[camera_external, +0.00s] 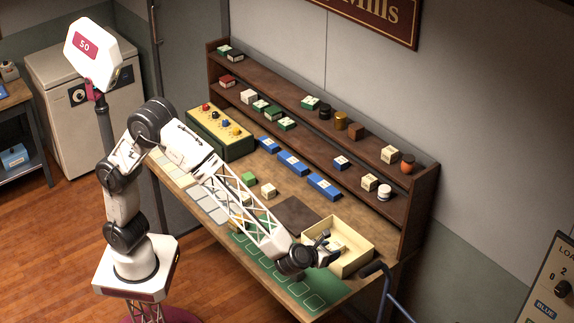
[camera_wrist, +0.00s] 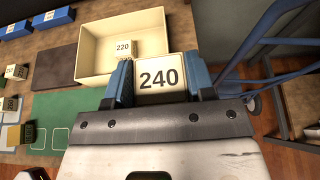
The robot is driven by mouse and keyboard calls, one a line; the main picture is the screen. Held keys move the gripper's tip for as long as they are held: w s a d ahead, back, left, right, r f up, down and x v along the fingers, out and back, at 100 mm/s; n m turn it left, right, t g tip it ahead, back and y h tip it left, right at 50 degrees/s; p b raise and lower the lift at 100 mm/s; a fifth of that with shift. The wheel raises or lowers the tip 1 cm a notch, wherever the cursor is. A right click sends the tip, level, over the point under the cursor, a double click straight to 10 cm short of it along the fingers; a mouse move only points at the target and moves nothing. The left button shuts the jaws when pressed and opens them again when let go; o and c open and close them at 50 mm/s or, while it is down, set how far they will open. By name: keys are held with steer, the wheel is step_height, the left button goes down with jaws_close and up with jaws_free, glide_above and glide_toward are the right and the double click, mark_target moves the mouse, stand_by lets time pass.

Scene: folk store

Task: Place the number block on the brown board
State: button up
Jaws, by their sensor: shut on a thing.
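My gripper (camera_wrist: 160,82) is shut on a cream block marked 240 (camera_wrist: 160,78), held between its blue fingers. In the external view my gripper (camera_external: 322,248) is at the near side of the open cream box (camera_external: 362,258); I cannot tell its exact height. The brown board (camera_external: 291,209) is a flat dark square on the bench, left of the box. It also shows in the wrist view (camera_wrist: 52,72), left of the box, and its visible surface is bare. A second block, marked 220 (camera_wrist: 124,47), is inside the box.
A green mat (camera_external: 252,244) with outlined squares lies along the bench's near edge. Several small number blocks (camera_wrist: 16,72) stand left of the board. Blue trays (camera_external: 293,163) and a shelf rack line the back. A blue-framed cart (camera_wrist: 255,65) stands to the right.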

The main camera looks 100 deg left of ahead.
steer(key=s+a+f+n+g+y, duration=0.1)
steer(key=s+a+f, duration=0.2)
steer(key=s+a, duration=0.5)
steer(key=s+a+f+n+g+y, duration=0.15)
steer(key=s+a, duration=0.25)
steer(key=a, duration=0.7)
steer(key=s+a+f+n+g, duration=0.1)
steer(key=s+a+f, duration=0.2)
steer(key=s+a, duration=0.4)
steer(key=s+a+f+n+g, duration=0.1)
steer(key=s+a+f, duration=0.2)
steer(key=s+a, duration=0.4)
steer(key=s, duration=0.4)
steer(key=shift+s+a+f, duration=0.15)
steer(key=shift+s+f, duration=0.1)
steer(key=shift+s, duration=0.15)
glide_above(295, 214)
steer(key=shift+f+t+y, duration=0.25)
steer(key=shift+f, duration=0.5)
steer(key=shift+f, duration=1.75)
